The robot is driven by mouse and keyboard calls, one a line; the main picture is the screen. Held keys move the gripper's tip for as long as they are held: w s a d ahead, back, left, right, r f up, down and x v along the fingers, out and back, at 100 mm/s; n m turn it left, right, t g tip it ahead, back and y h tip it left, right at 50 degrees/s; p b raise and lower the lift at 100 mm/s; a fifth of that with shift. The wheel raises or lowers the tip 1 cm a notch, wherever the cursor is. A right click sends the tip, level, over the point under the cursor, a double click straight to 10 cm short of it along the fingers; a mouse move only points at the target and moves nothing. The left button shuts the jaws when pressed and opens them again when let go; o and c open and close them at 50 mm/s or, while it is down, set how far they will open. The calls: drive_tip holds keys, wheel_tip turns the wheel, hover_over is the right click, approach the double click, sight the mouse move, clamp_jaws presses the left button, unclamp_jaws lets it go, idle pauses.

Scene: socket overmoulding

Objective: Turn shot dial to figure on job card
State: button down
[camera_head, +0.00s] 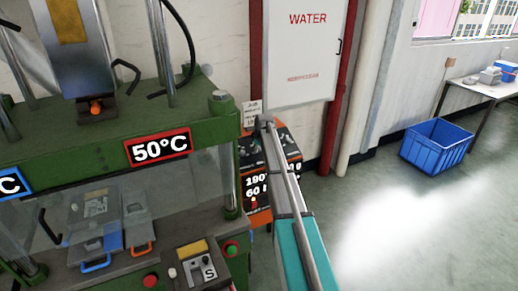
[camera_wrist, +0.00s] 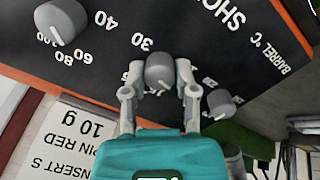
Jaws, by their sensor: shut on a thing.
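In the wrist view a grey round dial (camera_wrist: 159,70) sits on a black panel, between the two fingers of my gripper (camera_wrist: 161,80). The gripper is shut on this dial. A pale pointer mark shows on its lower side; the exact figure it points at is not clear. "30" is printed to its upper left, and part of the word "SHO" is above right. The job card (camera_wrist: 83,128) is at lower left, partly cut off, and reads "10 g", "PIN RED" and "INSERT S". The card also shows small in the head view (camera_head: 253,112).
Two other grey knobs flank the held dial, one at upper left (camera_wrist: 60,20) and a smaller one at right (camera_wrist: 220,103). The orange-edged machine (camera_head: 258,200) stands beside a green press (camera_head: 190,150). A blue crate (camera_head: 436,145) stands on open floor at right.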

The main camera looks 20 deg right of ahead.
drive_tip(key=shift+c, duration=2)
unclamp_jaws()
drive_tip(key=shift+m, duration=0.5)
